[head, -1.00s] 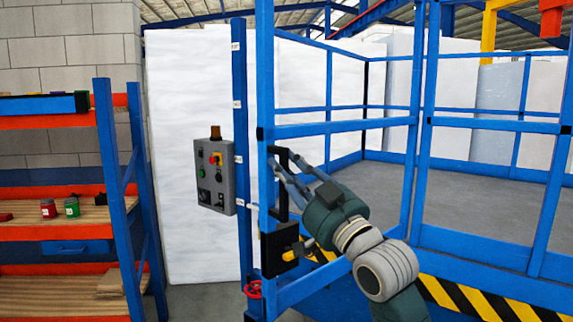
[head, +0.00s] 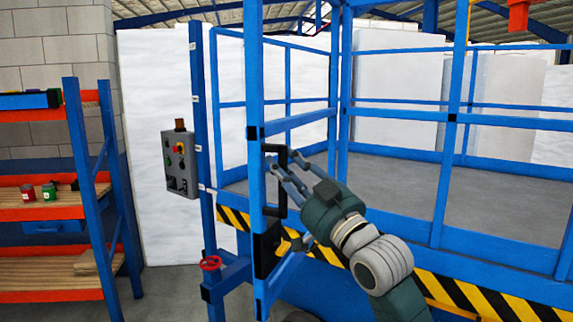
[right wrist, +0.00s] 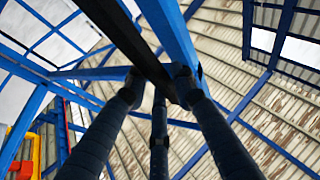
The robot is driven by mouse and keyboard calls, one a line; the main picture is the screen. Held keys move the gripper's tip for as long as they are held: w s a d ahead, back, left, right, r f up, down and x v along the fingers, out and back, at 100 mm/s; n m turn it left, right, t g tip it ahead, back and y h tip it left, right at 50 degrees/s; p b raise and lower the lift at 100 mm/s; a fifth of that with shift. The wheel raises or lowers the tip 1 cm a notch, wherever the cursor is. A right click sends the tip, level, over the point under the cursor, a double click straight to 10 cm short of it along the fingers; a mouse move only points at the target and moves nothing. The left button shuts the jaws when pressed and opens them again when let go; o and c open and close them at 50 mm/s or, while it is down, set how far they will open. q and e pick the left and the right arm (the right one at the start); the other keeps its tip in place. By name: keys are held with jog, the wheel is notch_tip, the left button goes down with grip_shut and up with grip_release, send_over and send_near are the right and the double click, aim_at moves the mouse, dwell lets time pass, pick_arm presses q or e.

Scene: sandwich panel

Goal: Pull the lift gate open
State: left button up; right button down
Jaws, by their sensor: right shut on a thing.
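The lift gate (head: 256,95) is a blue tubular frame. Its free upright stands apart from the blue fixed post (head: 200,110), with a clear gap between them. A black upright handle (head: 282,208) is on the gate's free upright, above a dark latch box (head: 266,250). My right gripper (head: 283,168) is shut around the handle, coming from the lower right. In the right wrist view, its fingers (right wrist: 165,88) close on the black handle bar (right wrist: 122,38) beside the blue upright. My left gripper is not in view.
A grey control box (head: 180,163) hangs at the fixed post. A red handwheel (head: 210,263) is below it. Shelving (head: 90,190) stands at the left. The lift platform floor (head: 400,190) with blue rails lies behind the gate, above a black-and-yellow striped edge (head: 460,295).

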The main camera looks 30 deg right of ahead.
jog(key=shift+s+d+r, duration=0.1)
jog(key=shift+r, duration=0.05)
jog(key=c, duration=1.5)
grip_release()
jog(key=shift+c, duration=0.2)
jog(key=shift+s, duration=0.2)
jog(key=v, duration=1.1)
jog(key=shift+s+f, duration=0.25)
jog(key=shift+s, duration=0.1)
